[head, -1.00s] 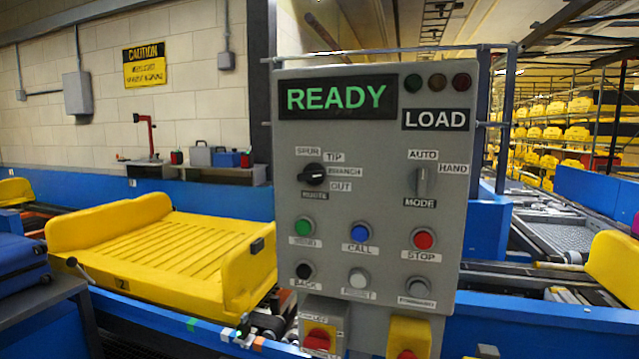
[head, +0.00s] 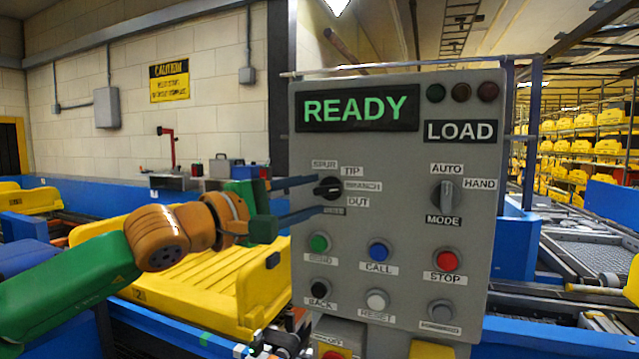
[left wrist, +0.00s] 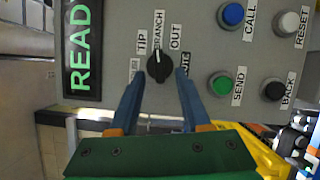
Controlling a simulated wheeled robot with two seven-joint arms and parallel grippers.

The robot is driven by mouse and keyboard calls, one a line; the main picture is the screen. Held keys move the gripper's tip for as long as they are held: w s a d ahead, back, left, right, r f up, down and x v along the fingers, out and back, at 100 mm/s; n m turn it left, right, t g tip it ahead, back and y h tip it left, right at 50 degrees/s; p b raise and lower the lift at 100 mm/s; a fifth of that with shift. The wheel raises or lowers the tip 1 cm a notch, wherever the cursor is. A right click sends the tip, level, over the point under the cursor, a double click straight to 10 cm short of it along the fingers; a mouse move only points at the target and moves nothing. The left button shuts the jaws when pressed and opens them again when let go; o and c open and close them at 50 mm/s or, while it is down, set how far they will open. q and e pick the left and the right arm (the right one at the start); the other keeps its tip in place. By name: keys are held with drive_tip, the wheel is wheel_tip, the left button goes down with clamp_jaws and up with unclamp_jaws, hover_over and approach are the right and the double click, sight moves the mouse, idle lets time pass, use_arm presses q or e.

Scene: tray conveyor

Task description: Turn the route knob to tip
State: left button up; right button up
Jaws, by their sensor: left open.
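The route knob (head: 327,188) is a black dial on the grey control panel (head: 400,290), with labels SPUR, TIP (head: 352,171), BRANCH and OUT around it. It also shows in the left wrist view (left wrist: 158,66), where its white mark points at BRANCH (left wrist: 160,27). My left gripper (head: 320,195) is open, its blue fingers reaching to the panel from the left. In the left wrist view its fingertips (left wrist: 159,74) lie on either side of the knob, with a gap at each side. The lower finger partly hides the ROUTE label. My right gripper is out of view.
The panel's display (head: 357,109) reads READY, and a plate reads LOAD (head: 461,131). The mode knob (head: 443,194) is to the right. Green (head: 319,243), blue (head: 379,252) and red (head: 446,261) buttons sit below. A yellow tray (head: 215,280) lies behind my arm.

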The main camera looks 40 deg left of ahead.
sight(329, 190)
use_arm(q)
drive_tip(key=shift+w+d, duration=0.1)
drive_tip(key=shift+w, duration=0.5)
drive_tip(key=shift+w+d+r, duration=0.1)
drive_tip(key=shift+w+d, duration=0.15)
drive_tip(key=shift+w, duration=0.25)
